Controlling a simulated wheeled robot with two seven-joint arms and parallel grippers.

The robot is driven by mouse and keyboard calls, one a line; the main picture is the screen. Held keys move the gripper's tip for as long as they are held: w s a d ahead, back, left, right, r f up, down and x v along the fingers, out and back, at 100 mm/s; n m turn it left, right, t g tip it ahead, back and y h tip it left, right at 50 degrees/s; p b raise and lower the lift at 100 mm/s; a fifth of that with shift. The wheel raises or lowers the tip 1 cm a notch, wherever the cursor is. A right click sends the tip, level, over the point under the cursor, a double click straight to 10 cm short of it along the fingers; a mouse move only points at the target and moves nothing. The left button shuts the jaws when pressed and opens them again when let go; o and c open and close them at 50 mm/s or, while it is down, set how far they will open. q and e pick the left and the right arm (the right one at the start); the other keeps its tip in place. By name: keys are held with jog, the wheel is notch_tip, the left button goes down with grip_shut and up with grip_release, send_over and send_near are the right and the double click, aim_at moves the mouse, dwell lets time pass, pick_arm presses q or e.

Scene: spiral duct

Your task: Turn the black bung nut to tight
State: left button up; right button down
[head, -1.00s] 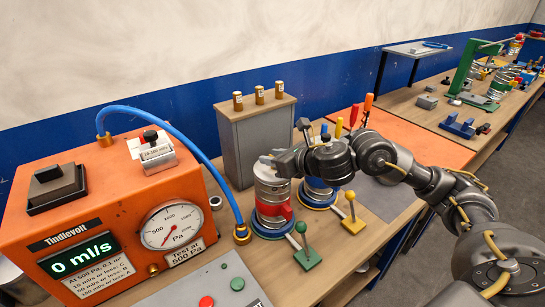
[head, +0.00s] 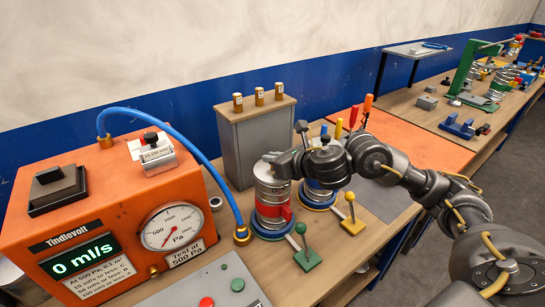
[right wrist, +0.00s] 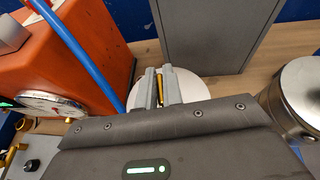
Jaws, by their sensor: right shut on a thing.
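A short silver spiral duct (head: 265,193) with a red band stands on a blue-rimmed base at the bench middle. My right gripper (head: 276,163) is over its top. In the right wrist view, its two fingers (right wrist: 158,88) are closed above a pale round top (right wrist: 186,84), with a brass-coloured part (right wrist: 160,86) showing between them. I cannot make out a black nut there; the fingers and gripper body cover the spot. My left gripper is not in view.
An orange tester (head: 110,215) reading 0 ml/s stands left, its blue hose (head: 205,160) arching close to the duct. A grey cabinet (head: 255,140) is behind. A second duct (head: 316,197), green lever (head: 305,248) and yellow lever (head: 351,215) crowd the right side.

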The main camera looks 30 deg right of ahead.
jog(key=m+h+p, duration=0.1)
jog(key=h, duration=0.1)
jog(key=m+h+p, duration=0.2)
jog(key=shift+r+p, duration=0.3)
jog(key=m+h+p, duration=0.2)
jog(key=shift+f+m+h, duration=0.1)
jog(key=shift+m+h, duration=0.2)
jog(key=shift+d+f+m+g+h+p, duration=0.1)
jog(key=shift+m+g+h+p, duration=0.3)
jog(key=shift+m+h, duration=0.55)
jog(key=shift+h, duration=0.25)
jog(key=c, duration=1.5)
grip_release()
jog(key=shift+c, duration=0.2)
jog(key=shift+f, duration=0.1)
